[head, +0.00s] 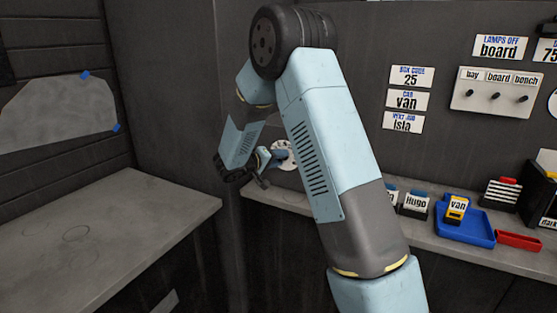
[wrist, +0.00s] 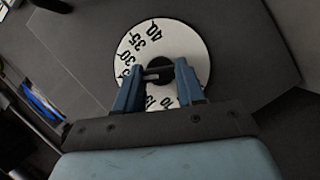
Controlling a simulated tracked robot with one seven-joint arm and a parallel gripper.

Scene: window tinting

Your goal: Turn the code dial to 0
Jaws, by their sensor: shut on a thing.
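The code dial (wrist: 190,55) is a white disc with black numbers and a dark centre knob. In the wrist view 40, 35 and 30 show on its upper left, and lower numbers are partly hidden behind my fingers. My gripper (wrist: 158,75) is shut on the knob, with one blue finger on each side. In the head view the dial (head: 284,154) is a small white disc on the back wall, partly covered by my gripper (head: 268,163). I cannot make out the pointer mark or which number the dial is set to.
A sign reading box code 25 (head: 411,76) hangs on the wall above van and Isla signs. A switch panel (head: 497,92) is at the right. A blue tray (head: 465,234) and red tray (head: 518,240) stand on the right shelf. The left bench (head: 75,235) is largely clear.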

